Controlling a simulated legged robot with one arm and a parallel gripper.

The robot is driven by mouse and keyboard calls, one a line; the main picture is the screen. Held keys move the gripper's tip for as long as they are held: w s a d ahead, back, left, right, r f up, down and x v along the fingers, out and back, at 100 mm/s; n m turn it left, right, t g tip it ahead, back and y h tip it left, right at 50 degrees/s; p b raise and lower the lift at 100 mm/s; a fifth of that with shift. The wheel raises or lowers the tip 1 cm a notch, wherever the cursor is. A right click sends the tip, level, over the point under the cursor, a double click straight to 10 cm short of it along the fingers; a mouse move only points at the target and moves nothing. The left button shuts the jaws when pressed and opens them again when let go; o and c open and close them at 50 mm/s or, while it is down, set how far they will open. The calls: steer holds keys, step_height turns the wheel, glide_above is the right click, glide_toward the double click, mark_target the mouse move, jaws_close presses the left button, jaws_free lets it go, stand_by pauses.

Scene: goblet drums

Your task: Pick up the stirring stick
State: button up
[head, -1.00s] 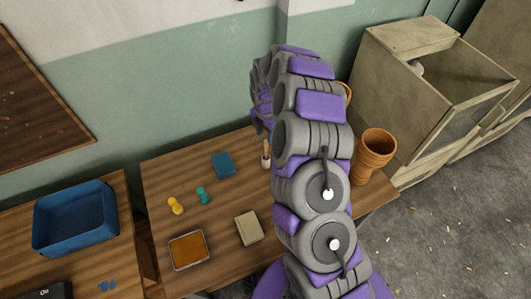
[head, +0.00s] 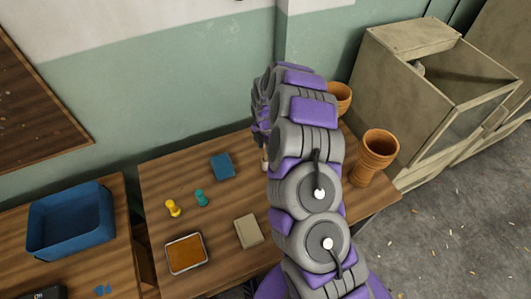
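A small pale cup-like thing (head: 264,164) stands on the wooden table near its back edge. Only a sliver of it shows beside my arm. I cannot clearly make out the stirring stick; the area around the cup is largely hidden by the arm. My gripper (head: 260,138) hangs at the far end of the arm, just above and behind the cup in the picture. It is small and partly covered by the arm, so its fingers and anything between them cannot be made out.
The table (head: 215,240) bears a blue block (head: 222,166), yellow (head: 173,208) and teal (head: 202,198) pegs, an orange-filled tray (head: 186,254) and a beige block (head: 248,231). Brown goblet drums (head: 376,158) (head: 340,98) stand right. A blue bin (head: 70,238) sits left.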

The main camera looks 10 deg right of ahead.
jaws_close()
stand_by(0.3)
